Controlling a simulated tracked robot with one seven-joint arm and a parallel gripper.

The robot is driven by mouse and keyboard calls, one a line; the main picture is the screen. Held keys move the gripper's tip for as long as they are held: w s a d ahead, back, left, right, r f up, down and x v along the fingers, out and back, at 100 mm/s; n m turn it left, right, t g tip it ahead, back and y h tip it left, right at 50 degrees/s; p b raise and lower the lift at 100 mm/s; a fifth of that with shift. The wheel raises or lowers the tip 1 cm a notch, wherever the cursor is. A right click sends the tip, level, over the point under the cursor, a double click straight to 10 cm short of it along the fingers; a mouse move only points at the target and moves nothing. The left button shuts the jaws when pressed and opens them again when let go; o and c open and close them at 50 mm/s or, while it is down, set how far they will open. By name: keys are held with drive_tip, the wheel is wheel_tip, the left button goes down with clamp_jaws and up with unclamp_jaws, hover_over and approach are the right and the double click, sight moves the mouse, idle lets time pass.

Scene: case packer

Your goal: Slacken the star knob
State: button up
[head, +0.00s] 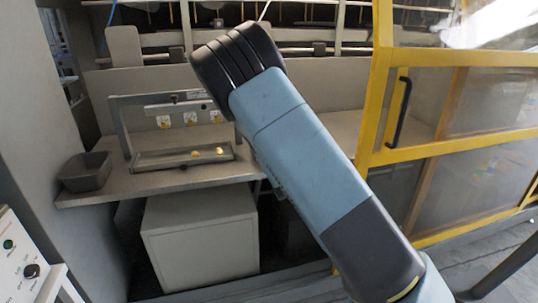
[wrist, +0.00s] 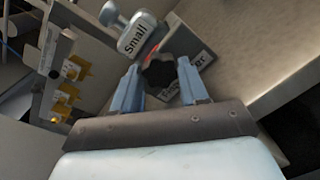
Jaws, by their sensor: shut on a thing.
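The star knob (wrist: 160,72) is black with a lobed rim and shows in the wrist view between my two blue fingers. My gripper (wrist: 158,82) is shut on it, one finger on each side. Behind the knob is a grey block marked "Small" (wrist: 138,36), with a bit of red beside the knob. A grey plate with partly hidden lettering (wrist: 202,62) lies to its right. In the head view my blue arm covers the place, and neither the knob nor my gripper shows there.
A dark open bin (head: 86,172) sits at the shelf's left end. A yellow-framed guard door (head: 455,155) with a black handle stands to the right.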

drive_tip(key=shift+s+f, duration=0.1)
drive_tip(key=shift+f, duration=0.15)
drive_tip(key=o, duration=1.1)
drive_tip(key=shift+r, duration=0.15)
drive_tip(key=shift+c, duration=0.2)
drive_tip(key=v, duration=1.3)
drive_tip(key=shift+s, duration=0.25)
drive_tip(key=shift+d, duration=0.15)
